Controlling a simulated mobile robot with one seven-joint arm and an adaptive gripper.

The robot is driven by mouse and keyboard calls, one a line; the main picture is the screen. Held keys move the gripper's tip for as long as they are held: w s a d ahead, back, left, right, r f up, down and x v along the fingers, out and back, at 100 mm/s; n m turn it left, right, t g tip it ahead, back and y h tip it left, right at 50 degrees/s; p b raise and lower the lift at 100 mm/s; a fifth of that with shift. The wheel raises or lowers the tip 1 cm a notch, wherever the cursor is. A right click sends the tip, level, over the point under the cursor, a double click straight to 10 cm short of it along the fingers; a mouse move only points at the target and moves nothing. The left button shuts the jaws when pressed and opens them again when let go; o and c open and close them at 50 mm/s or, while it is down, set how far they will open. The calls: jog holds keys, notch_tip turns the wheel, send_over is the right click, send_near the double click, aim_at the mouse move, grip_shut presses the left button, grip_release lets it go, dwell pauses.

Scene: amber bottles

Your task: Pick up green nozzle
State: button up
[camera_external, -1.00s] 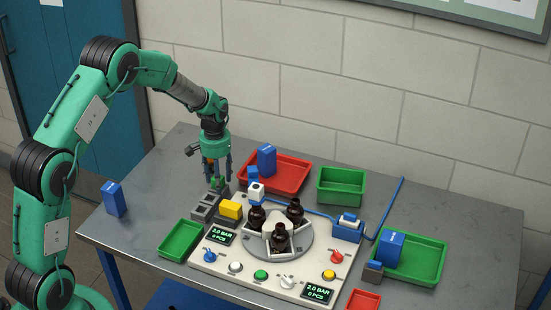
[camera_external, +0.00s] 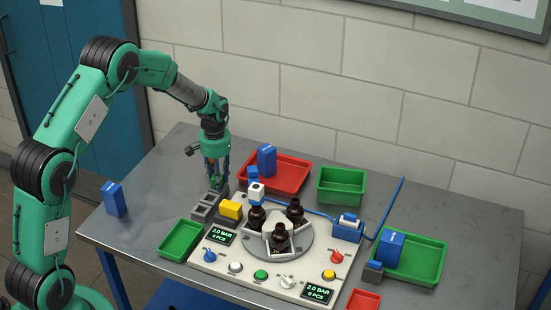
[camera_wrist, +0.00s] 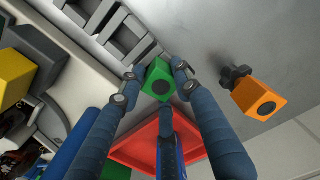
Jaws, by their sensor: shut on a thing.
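The green nozzle (camera_wrist: 158,80) is a green block with a dark round hole in its face. In the wrist view it sits between the fingertips of my gripper (camera_wrist: 156,82), with fingers touching it on its sides. In the external view my gripper (camera_external: 216,183) points down beside the grey slotted block at the table's left, and its fingers mostly hide the nozzle. I cannot tell whether the nozzle touches the table.
An orange nozzle (camera_wrist: 258,98) lies to the right in the wrist view. A grey slotted block (camera_external: 206,206), a yellow block (camera_external: 231,210) and a red tray (camera_external: 291,174) are close by. Dark bottles stand on a turntable (camera_external: 304,243). The table's left part is mostly clear.

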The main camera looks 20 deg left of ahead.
jog(key=shift+r, duration=0.65)
jog(key=shift+s+r+p, duration=0.2)
jog(key=shift+r+p, duration=0.1)
jog(key=shift+r, duration=0.3)
jog(key=shift+s+r+p, duration=0.15)
jog(key=shift+r+p, duration=0.15)
jog(key=shift+r, duration=0.3)
jog(key=s+a+r+p, duration=0.1)
jog(key=s+p, duration=0.1)
jog(key=s, duration=1.3)
jog(key=shift+s, duration=0.15)
jog(key=shift+a+r, duration=0.1)
jog(key=shift+r, duration=0.05)
